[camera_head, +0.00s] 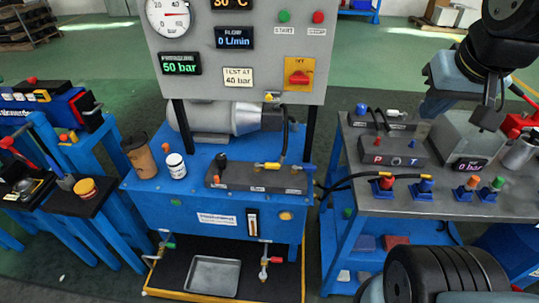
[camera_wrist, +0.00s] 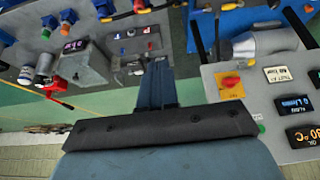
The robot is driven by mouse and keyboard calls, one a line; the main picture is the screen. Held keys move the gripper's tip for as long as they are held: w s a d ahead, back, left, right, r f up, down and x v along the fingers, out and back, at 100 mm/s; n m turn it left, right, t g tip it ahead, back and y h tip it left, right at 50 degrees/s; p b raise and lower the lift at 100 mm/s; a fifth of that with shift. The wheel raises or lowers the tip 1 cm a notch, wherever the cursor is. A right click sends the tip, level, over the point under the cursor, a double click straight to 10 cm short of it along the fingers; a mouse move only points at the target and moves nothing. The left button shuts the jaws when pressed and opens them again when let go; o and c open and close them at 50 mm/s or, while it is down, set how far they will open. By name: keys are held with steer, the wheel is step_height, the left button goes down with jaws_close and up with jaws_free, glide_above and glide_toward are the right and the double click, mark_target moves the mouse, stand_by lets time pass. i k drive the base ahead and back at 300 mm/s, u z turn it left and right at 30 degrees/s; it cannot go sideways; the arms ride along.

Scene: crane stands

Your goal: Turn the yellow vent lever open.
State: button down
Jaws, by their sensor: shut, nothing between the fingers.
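A small yellow lever (camera_head: 270,165) lies roughly flat on top of the dark valve block (camera_head: 250,179) on the blue tank, in the middle of the head view. My gripper (camera_head: 489,117) is at the upper right, above the right-hand bench, well apart from the yellow lever. In the wrist view my gripper (camera_wrist: 156,72) is shut and empty. I cannot make out the yellow lever there.
The gauge panel (camera_head: 222,75) rises behind the valve block, and a hose (camera_head: 285,140) curves down beside the levers. A cup (camera_head: 140,157) and white jar (camera_head: 175,165) stand left on the tank. The right bench (camera_head: 450,203) holds a grey display box (camera_head: 462,140) and coloured connectors.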

mark_target(268, 165)
steer(key=u, duration=0.6)
steer(key=k, duration=0.45)
steer(key=u, duration=0.2)
steer(key=i, duration=0.5)
steer(key=z, duration=0.05)
